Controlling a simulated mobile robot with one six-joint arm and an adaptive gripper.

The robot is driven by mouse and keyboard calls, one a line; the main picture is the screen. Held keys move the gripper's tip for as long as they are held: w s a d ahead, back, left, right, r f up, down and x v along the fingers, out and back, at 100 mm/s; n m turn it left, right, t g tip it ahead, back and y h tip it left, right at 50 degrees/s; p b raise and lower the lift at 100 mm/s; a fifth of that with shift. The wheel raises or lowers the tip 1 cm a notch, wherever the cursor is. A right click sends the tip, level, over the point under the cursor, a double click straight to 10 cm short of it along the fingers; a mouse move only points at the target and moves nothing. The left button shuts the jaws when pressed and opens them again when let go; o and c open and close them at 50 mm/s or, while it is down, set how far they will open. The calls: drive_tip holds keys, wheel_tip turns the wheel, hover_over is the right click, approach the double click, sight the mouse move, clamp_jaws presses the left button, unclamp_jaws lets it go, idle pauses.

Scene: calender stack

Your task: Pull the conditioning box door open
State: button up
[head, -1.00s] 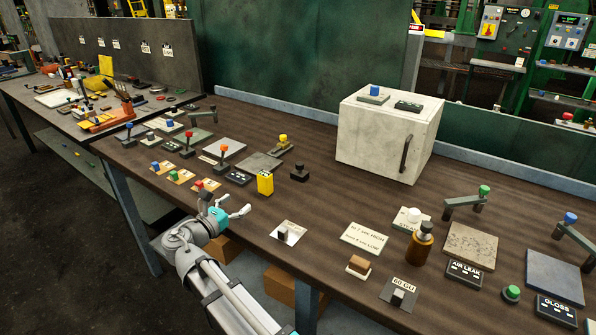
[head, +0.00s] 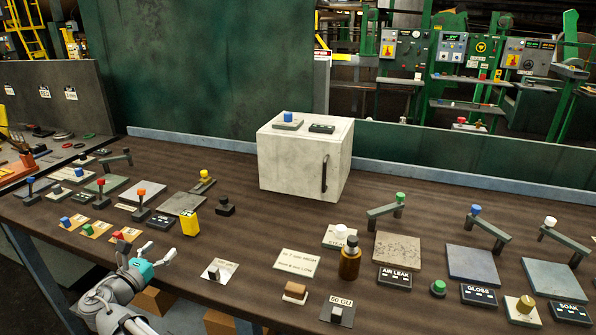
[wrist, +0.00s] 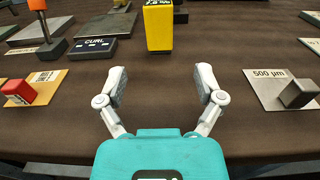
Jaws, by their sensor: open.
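The conditioning box (head: 290,165) is a pale grey cube at the back middle of the bench in the head view. Its door, on the front right face, has a dark vertical handle (head: 324,173) and looks shut. My gripper (head: 158,255) is open and empty at the bench's front edge, to the left of the box and well apart from it. In the wrist view my gripper (wrist: 160,92) shows its two fingers spread over bare bench top. The box is not in the wrist view.
A yellow block (head: 190,223) stands ahead of my gripper. A brown bottle (head: 350,262) and sample plates lie at the right. A plate marked 500 µm (wrist: 275,88) and a red block (wrist: 18,92) flank my gripper. The bench around the box's front is clear.

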drive_tip(key=shift+w+d, duration=0.1)
drive_tip(key=shift+d, duration=0.05)
drive_tip(key=shift+c, duration=1.1)
drive_tip(key=shift+w+d+r, duration=0.15)
drive_tip(key=shift+d+r, duration=0.05)
drive_tip(key=shift+d, duration=0.05)
drive_tip(key=shift+c, duration=0.5)
drive_tip(key=w+d+r+m+g+h+p, duration=0.2)
drive_tip(key=w+d+r+p, duration=0.1)
drive_tip(key=d, duration=0.7)
drive_tip(key=w+d+r+m+g+h+p, duration=0.2)
drive_tip(key=w+d, duration=0.4)
drive_tip(key=d, duration=0.5)
drive_tip(key=w+d+r+m+g+h+p, duration=0.2)
drive_tip(key=w+d+r+h+p, duration=0.1)
drive_tip(key=d, duration=0.7)
drive_tip(key=shift+w+d+r+m+g+h+p, duration=0.2)
drive_tip(key=shift+w+r+m+g+h+p, duration=0.25)
drive_tip(key=shift+w, duration=0.65)
drive_tip(key=shift+f, duration=0.15)
hover_over(323, 188)
drive_tip(key=shift+w+d, duration=0.15)
drive_tip(key=shift+w, duration=0.2)
drive_tip(key=shift+c, duration=0.2)
clamp_jaws()
